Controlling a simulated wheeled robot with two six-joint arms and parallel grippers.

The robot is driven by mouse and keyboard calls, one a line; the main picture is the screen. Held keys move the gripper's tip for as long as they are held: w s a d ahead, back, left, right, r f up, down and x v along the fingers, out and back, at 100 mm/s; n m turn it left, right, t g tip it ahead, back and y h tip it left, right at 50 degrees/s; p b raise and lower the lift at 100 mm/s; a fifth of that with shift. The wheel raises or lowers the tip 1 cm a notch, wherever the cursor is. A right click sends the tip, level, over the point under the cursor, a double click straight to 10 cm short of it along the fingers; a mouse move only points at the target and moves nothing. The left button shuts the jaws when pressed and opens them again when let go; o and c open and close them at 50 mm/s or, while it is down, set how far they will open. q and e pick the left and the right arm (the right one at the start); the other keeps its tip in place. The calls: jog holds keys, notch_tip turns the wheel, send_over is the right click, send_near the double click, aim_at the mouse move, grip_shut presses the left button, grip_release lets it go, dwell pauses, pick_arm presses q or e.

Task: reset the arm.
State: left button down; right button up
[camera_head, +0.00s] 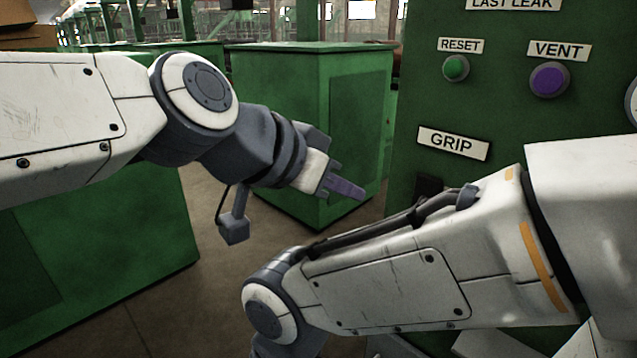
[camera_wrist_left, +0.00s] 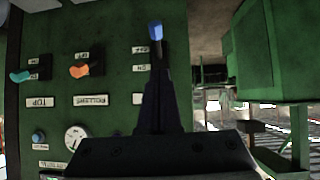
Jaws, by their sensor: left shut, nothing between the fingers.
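My left gripper (camera_head: 345,188) is shut and empty in the head view, its purple fingers angled down and to the right, in front of the green cabinets and left of the panel. In the left wrist view its dark fingers (camera_wrist_left: 158,80) are together and point up the picture. My left arm (camera_head: 90,110) reaches in from the left with a bent joint. My right arm (camera_head: 390,290) crosses the lower right; its gripper is out of view.
A green panel (camera_head: 500,105) on the right bears a green RESET button (camera_head: 455,68) and a purple VENT button (camera_head: 549,80). The wrist view shows a teal lever (camera_wrist_left: 20,76), an orange lever (camera_wrist_left: 80,71), a blue tip (camera_wrist_left: 155,31) beyond my fingers, and a gauge (camera_wrist_left: 75,137).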

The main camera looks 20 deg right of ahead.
pick_arm(q)
jog(key=w+a+f+n+t+y, duration=0.1)
jog(key=w+a+f+n+y, duration=0.25)
jog(key=a+f, duration=0.55)
jog(key=w+a+f+n+y, duration=0.2)
jog(key=w+a+f+n, duration=0.25)
jog(key=a+f, duration=0.4)
jog(key=s+a+f+n+g+y, duration=0.1)
jog(key=s+a+f+n+y, duration=0.15)
jog(key=a+f, duration=0.55)
jog(key=s+a+f+n+g+y, duration=0.1)
jog(key=s+a+f+n+y, duration=0.25)
jog(key=a, duration=0.75)
jog(key=s+d+r+m+g+h, duration=0.1)
jog(key=s+d+r+m+g, duration=0.1)
jog(key=s+d+m, duration=0.35)
jog(key=s+d+r+m+g+h, duration=0.1)
jog(key=s+d+r+m+h, duration=0.15)
jog(key=s+d, duration=0.65)
notch_tip(320, 180, up, 28)
jog(key=y+p, duration=0.1)
jog(key=p, duration=2.7)
jog(key=shift+w+a+r, duration=0.2)
jog(key=shift+w, duration=0.05)
